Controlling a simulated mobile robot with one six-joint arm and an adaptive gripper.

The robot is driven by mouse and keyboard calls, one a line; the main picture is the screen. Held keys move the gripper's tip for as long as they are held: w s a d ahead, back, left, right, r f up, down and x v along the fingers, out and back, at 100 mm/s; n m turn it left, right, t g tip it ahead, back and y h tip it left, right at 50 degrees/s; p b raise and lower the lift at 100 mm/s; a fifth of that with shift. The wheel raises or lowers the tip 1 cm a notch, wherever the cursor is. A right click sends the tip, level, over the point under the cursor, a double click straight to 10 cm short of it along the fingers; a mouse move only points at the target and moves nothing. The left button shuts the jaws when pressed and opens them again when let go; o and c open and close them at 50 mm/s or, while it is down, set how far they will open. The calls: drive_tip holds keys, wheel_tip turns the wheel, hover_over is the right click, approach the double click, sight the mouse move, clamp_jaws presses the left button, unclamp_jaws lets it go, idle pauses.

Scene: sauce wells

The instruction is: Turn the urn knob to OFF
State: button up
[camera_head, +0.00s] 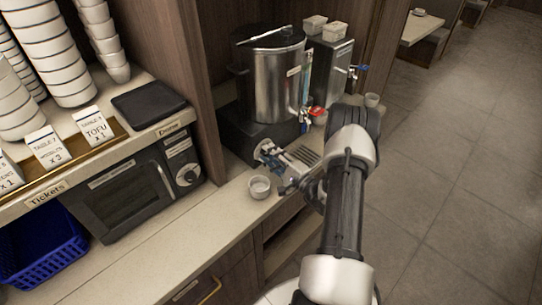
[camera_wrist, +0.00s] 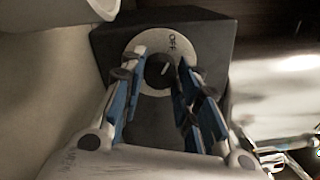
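The steel urn (camera_head: 278,90) stands on a dark base (camera_head: 240,132) on the counter. In the wrist view, the round black knob (camera_wrist: 159,71) sits on a pale dial plate (camera_wrist: 152,45) on a dark box face. The word OFF is printed at the plate's upper right. A short white mark on the knob slants up and right, roughly toward OFF. My gripper (camera_wrist: 161,68) has one blue-padded finger on each side of the knob, with narrow gaps showing; contact is unclear. In the head view my gripper (camera_head: 271,158) is in front of the urn base, and the knob is hidden.
A small white cup (camera_head: 259,187) stands on the counter just below my gripper. A slotted drip tray (camera_head: 304,155) lies to its right. A second steel dispenser (camera_head: 332,75) stands behind. A microwave (camera_head: 135,185) is at left, under a shelf of bowls (camera_head: 45,55).

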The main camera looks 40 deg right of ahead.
drive_tip(key=o, duration=0.5)
drive_tip(key=shift+c, duration=0.2)
drive_tip(key=s, duration=1.2)
drive_tip(key=shift+d+f, duration=0.3)
